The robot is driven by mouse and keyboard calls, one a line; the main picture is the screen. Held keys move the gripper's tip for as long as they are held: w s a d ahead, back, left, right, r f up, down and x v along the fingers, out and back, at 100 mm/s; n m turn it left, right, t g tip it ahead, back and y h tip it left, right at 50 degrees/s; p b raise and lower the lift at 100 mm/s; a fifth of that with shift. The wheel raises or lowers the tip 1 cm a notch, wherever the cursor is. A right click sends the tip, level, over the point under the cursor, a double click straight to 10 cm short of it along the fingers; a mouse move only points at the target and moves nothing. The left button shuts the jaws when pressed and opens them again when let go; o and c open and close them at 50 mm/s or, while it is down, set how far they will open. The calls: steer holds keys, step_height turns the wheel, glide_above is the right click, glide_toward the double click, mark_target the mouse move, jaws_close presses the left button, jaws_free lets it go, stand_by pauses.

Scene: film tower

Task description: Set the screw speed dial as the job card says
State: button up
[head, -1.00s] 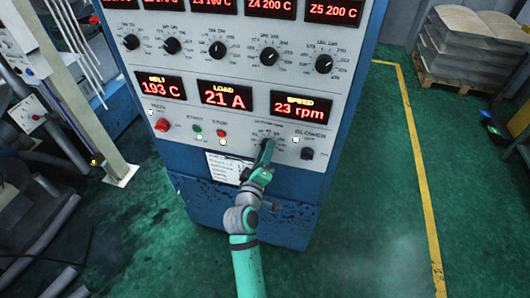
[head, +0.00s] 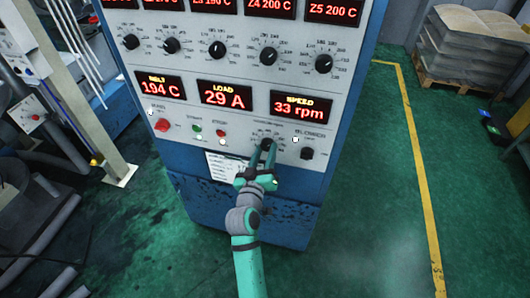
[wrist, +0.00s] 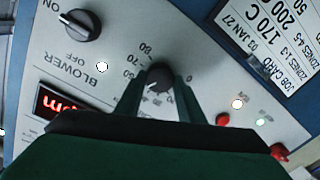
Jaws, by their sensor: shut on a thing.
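The screw speed dial (head: 266,144) is a small black knob on the lower panel, below the red speed display (head: 300,107), which reads 33 rpm. In the wrist view the dial (wrist: 160,76) appears upside down, with its white mark towards the lower left; part of its scale is hidden by my fingers. My gripper (head: 267,150) is shut on the dial, one finger on each side, as the wrist view also shows (wrist: 160,88). The job card (head: 228,168) is below the panel, partly covered by my gripper; in the wrist view (wrist: 275,45) only part of its text is readable.
The blower knob (head: 306,154) is close to the right of the dial. Red (head: 221,133) and green (head: 197,128) buttons and a larger red button (head: 162,125) are to its left. The load display (head: 226,96) reads 29 A. Open floor lies to the right.

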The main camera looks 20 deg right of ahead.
steer(key=shift+f, duration=0.1)
steer(key=o, duration=1)
steer(key=shift+o, duration=0.2)
steer(key=v, duration=1.1)
steer(key=s+a+f+n+y, duration=0.2)
steer(key=s+a+f+y, duration=0.3)
steer(key=s, duration=0.3)
steer(key=s+a+f+n+y, duration=0.1)
steer(key=s+a+f+y, duration=0.1)
steer(key=s+a+f, duration=0.45)
steer(key=s+a+r+m+y, duration=0.1)
steer(key=s+a+r+y, duration=0.1)
steer(key=s, duration=1.9)
steer(key=shift+r+m, duration=0.15)
steer(key=shift+m, duration=0.25)
